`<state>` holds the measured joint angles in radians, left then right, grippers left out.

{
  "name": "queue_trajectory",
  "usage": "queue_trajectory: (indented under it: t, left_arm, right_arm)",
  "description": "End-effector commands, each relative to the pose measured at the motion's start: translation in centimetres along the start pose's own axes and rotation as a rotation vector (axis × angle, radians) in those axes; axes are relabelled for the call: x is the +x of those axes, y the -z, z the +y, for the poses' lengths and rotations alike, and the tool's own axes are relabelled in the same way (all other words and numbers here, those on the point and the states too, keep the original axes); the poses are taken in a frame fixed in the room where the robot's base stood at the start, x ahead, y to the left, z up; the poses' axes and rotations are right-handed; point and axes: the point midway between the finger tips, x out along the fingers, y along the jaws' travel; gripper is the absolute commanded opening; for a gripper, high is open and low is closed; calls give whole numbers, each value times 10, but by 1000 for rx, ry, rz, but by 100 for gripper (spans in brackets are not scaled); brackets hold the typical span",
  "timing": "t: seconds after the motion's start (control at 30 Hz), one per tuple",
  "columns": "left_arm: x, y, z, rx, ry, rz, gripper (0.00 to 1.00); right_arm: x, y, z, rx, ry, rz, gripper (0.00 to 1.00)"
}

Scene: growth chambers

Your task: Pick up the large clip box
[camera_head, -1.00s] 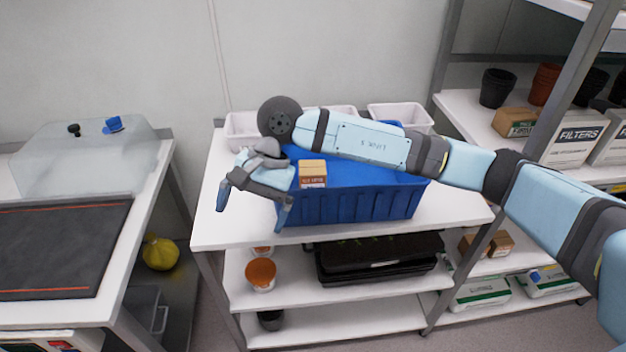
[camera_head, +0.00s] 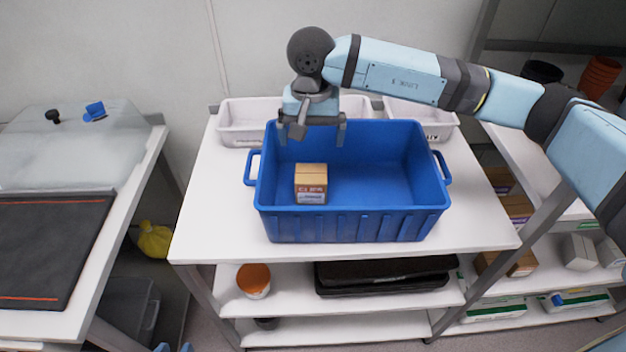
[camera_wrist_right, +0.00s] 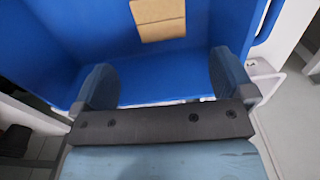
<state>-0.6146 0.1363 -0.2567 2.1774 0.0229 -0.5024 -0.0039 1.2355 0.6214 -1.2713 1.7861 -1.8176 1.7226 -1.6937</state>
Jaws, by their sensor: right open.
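A small brown cardboard box (camera_head: 311,184) with a printed label stands in the left part of the blue crate (camera_head: 353,224); its label is too small to read surely, but it fits the clip box. In the right wrist view the box (camera_wrist_right: 158,18) shows at the top edge, beyond the fingers. My right gripper (camera_head: 312,141) is open and empty, over the crate's back wall, behind and above the box. Its two fingers stand wide apart in the wrist view. Only small tips of what looks like my left gripper (camera_head: 173,348) show at the bottom edge.
White bins (camera_head: 240,137) stand behind the crate on the white table (camera_head: 215,225). The crate's right interior is empty. A shelf rack post (camera_head: 510,251) stands at right. A black mat (camera_head: 50,240) lies on the left bench.

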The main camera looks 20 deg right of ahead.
Motion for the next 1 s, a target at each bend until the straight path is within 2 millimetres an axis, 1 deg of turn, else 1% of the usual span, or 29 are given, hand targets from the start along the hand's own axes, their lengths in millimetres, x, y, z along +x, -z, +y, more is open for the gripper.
queue_trajectory:
  t: [0.03, 0.1, 0.23, 0.37, 0.53, 0.7, 0.8, 0.9, 1.0]
  left_arm:
    - [0, -2, 0, 0, 0, 0, 39]
    - [0, -2, 0, 0, 0, 1, 39]
    - [0, 1, 0, -2, -2, 8, 39]
    - [-1, 4, 0, -2, -3, 14, 39]
    - [0, 2, 1, -3, -5, 14, 39]
    - [2, 0, 2, -5, -8, 14, 39]
    - [2, -1, 2, -6, -9, 14, 39]
    - [2, 0, 2, -6, -9, 15, 39]
    - [2, 1, 2, -6, -9, 17, 39]
  right_arm:
    - [13, 0, 0, 1, -2, -3, 100]
    - [27, -1, 0, 0, -2, -4, 100]
    - [47, 0, 0, 1, -1, -3, 100]
    - [56, 0, 0, 1, 1, 0, 100]
    - [66, -2, 0, 0, 0, -3, 100]
    - [91, -8, -2, 0, 0, -4, 100]
    - [104, -6, -1, 1, 0, -2, 100]
    - [109, -6, -1, 1, 1, -1, 100]
    - [109, -6, -2, 1, 1, -1, 100]
